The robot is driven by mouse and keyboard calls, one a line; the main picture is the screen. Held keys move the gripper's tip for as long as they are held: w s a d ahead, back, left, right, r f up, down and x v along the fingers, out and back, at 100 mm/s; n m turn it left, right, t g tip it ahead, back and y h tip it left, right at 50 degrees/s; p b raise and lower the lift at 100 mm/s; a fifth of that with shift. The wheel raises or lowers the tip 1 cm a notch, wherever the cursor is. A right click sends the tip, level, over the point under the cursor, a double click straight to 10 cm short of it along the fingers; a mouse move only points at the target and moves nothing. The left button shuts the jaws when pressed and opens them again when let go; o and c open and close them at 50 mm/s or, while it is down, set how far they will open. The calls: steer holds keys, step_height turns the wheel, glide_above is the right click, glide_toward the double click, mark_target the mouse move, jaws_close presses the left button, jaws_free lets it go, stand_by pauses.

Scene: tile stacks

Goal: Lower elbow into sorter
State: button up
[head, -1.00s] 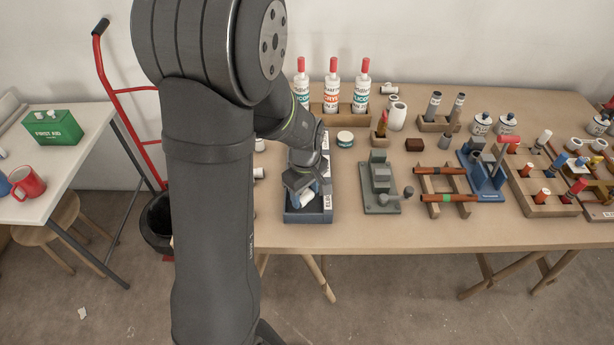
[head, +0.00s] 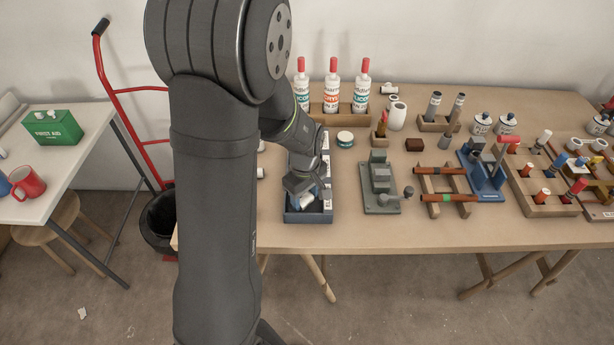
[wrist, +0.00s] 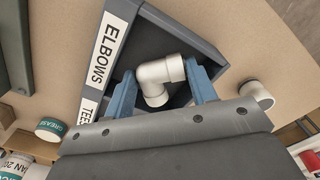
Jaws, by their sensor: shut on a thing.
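A white pipe elbow (wrist: 157,80) is between the two blue fingers of my gripper (wrist: 162,90) in the wrist view. The gripper is shut on it. The elbow is over the sorter compartment labelled ELBOWS; I cannot tell whether it touches the floor of it. The dark sorter (wrist: 180,22) has white labels along one side, ELBOWS and a partly hidden one that starts with TE. In the head view the sorter (head: 308,217) stands near the table's front edge, and my gripper (head: 305,200) is at its front compartment. My wrist hides part of the sorter.
Another white fitting (wrist: 256,95) lies on the table beside the sorter. A grey-green clamp fixture (head: 381,190) stands to the right of the sorter. A grease tin (head: 345,138) and several bottles (head: 332,90) stand behind. Bare tabletop (head: 330,236) lies in front.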

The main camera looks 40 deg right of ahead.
steer(key=shift+f, duration=0.85)
stand_by(0.4)
steer(key=o, duration=1)
steer(key=shift+o, duration=0.2)
step_height(320, 180, up, 18)
steer(key=shift+f, duration=0.2)
step_height(320, 180, down, 17)
steer(key=shift+f, duration=0.2)
steer(key=shift+a, duration=0.1)
